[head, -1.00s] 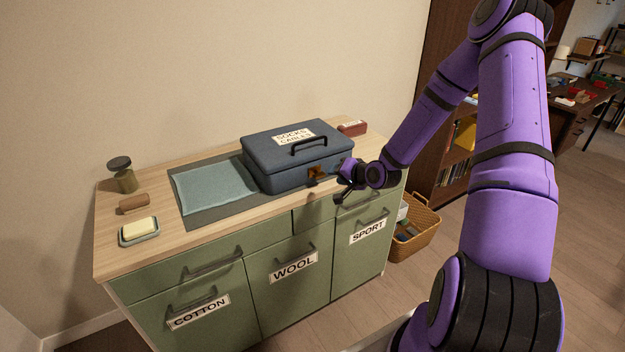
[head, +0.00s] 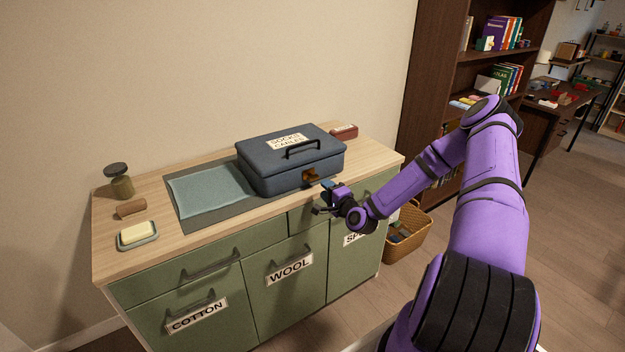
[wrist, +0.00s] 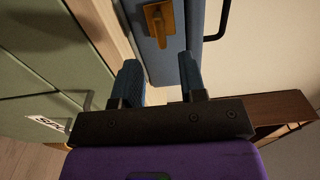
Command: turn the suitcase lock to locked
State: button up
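The closed blue-grey suitcase (head: 270,180) lies on the wooden counter, with a black handle and a white label on its lid. Its lock (head: 311,175) is a brass plate on the front face. In the wrist view the lock (wrist: 158,20) sits at the top edge, and its lever runs roughly up and down the picture. I cannot tell which setting that is. My gripper (head: 322,197) is in front of the suitcase, slightly below the lock and apart from it. In the wrist view my gripper (wrist: 160,85) has its two blue-padded fingers spread, with nothing between them.
A teal cloth (head: 210,190) on a grey mat lies left of the suitcase. A soap dish (head: 138,244), a brown roll (head: 131,208) and a jar (head: 120,183) stand farther left. A red-brown box (head: 344,131) is behind right. Drawer handles stick out below the counter.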

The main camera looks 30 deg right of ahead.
aim_at(315, 179)
jog(key=w, duration=0.8)
jog(key=shift+w+a, duration=0.1)
jog(key=shift+w, duration=0.1)
jog(key=shift+c, duration=0.2)
grip_shut()
